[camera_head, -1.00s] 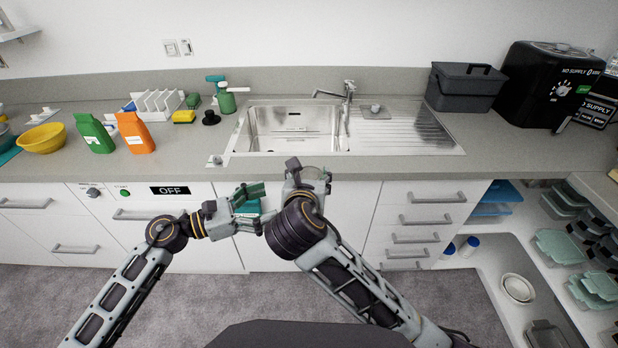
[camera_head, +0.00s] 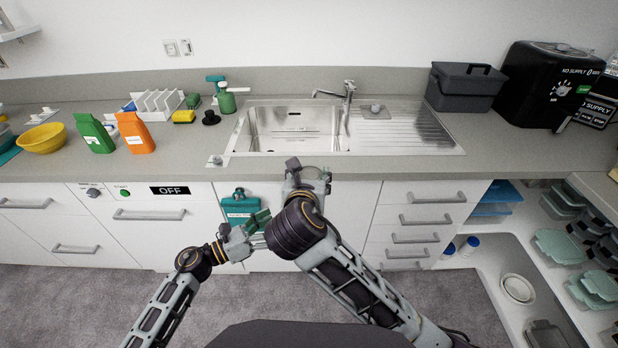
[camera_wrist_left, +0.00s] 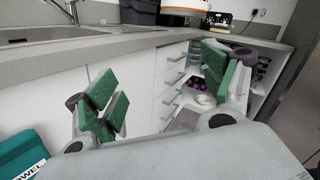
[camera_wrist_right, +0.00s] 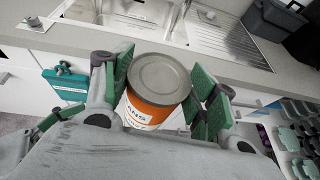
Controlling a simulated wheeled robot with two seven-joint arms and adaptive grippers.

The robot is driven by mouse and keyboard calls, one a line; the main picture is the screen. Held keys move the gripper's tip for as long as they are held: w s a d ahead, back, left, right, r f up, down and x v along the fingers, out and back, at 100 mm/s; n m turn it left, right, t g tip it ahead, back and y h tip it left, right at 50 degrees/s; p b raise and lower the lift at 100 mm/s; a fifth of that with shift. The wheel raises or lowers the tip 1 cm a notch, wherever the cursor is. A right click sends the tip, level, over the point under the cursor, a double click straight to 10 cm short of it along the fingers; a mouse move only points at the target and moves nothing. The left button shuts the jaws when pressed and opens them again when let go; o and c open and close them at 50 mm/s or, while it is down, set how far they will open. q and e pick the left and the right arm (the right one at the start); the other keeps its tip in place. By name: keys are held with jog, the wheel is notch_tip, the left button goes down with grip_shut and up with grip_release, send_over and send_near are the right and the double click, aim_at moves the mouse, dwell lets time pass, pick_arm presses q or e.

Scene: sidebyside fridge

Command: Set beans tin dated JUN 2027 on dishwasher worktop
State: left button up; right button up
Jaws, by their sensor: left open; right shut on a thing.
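An orange and white beans tin (camera_wrist_right: 158,92) with a grey metal lid shows in the right wrist view, upright between the green pads of my right gripper (camera_wrist_right: 165,95). The gripper is shut on it. In the head view my right gripper (camera_head: 308,180) is at the counter's front edge below the sink, and the tin is hidden there. My left gripper (camera_head: 246,232) is open and empty, lower and to the left, in front of the cabinet doors; its spread pads show in the left wrist view (camera_wrist_left: 160,95).
The dishwasher front (camera_head: 150,215) with its OFF display is at left. The worktop (camera_head: 185,168) above is clear near the front; orange (camera_head: 135,132) and green (camera_head: 95,133) packets and a yellow bowl (camera_head: 42,138) stand behind. A teal towel (camera_head: 238,212) hangs at a cabinet door.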

pick_arm(q)
jog(key=a+f+n+t+y, duration=0.1)
jog(key=a+f+n+y, duration=0.1)
jog(key=f+n, duration=0.65)
jog(key=a+f+n+t+y, duration=0.1)
jog(key=f+n+t+y, duration=0.15)
jog(key=f, duration=1.05)
jog(key=s+a+f+n+g+y, duration=0.1)
jog(key=s+a+f+n+y, duration=0.3)
jog(key=f, duration=0.6)
jog(key=s+f+n+g+y, duration=0.2)
jog(key=s+f+n, duration=0.35)
jog(key=f, duration=0.35)
jog(key=s+a+f+n+g+y, duration=0.1)
jog(key=s+a+f+n+g, duration=0.2)
jog(key=s+f+n, duration=0.3)
jog(key=s+a+f+n+g+y, duration=0.2)
jog(key=s+f+n, duration=0.5)
jog(key=s, duration=0.8)
jog(key=s+a+f+n+g+y, duration=0.2)
jog(key=s+a+f+n+g, duration=0.2)
jog(key=s, duration=0.6)
notch_tip(320, 180, down, 3)
jog(key=a+n, duration=0.2)
jog(key=shift+s+f+n+g, duration=0.2)
jog(key=shift+s+n+g, duration=0.1)
jog(key=shift+n+g, duration=0.05)
